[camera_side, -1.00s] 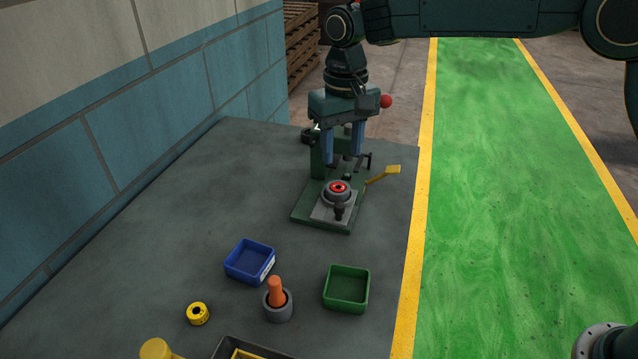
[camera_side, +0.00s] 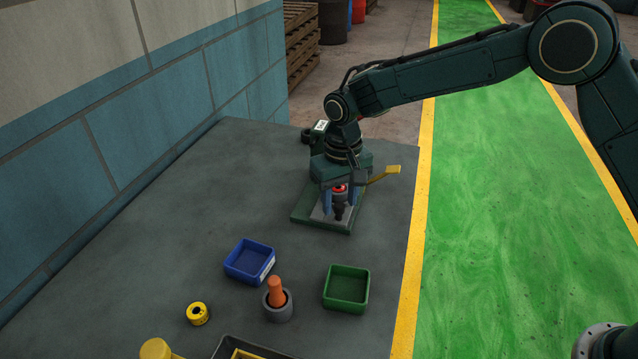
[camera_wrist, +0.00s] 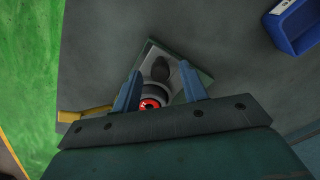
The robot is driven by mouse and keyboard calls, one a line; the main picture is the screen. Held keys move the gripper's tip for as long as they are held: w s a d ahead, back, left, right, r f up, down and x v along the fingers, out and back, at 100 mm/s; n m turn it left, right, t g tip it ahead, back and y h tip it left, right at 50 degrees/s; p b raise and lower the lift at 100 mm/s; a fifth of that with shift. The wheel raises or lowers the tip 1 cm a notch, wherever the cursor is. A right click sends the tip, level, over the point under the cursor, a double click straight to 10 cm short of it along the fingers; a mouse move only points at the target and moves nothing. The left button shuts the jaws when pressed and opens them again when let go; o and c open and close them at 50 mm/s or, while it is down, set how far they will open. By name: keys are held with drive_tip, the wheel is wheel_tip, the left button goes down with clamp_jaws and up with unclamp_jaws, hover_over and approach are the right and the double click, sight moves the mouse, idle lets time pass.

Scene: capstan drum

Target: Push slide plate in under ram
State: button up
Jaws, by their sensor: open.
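The slide plate (camera_side: 319,214) is a light grey plate on the green press base (camera_side: 300,215), drawn out at its front end. It carries a grey ring with a red centre (camera_side: 340,188) and a dark knob (camera_side: 339,212) at its front. My gripper (camera_side: 340,206) is open and low over the plate, its two blue fingers either side of the ring and knob. In the wrist view the red centre (camera_wrist: 150,103) and the knob (camera_wrist: 160,68) lie between the fingers. I cannot tell whether the fingers touch anything. My gripper hides the ram and most of the press column.
A yellow-ended lever (camera_side: 386,173) sticks out to the right of the press. A blue bin (camera_side: 250,276), a green bin (camera_side: 330,303), a grey cup (camera_side: 279,312) with an orange peg and a yellow ring (camera_side: 197,313) stand nearer the camera. The bench left of the press is clear.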

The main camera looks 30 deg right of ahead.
sight(345, 194)
drive_tip(key=shift+f, duration=0.25)
drive_tip(key=shift+c, duration=0.4)
clamp_jaws()
drive_tip(key=shift+w+d, duration=1.65)
drive_tip(key=shift+w, duration=0.05)
drive_tip(key=shift+o, duration=0.4)
unclamp_jaws()
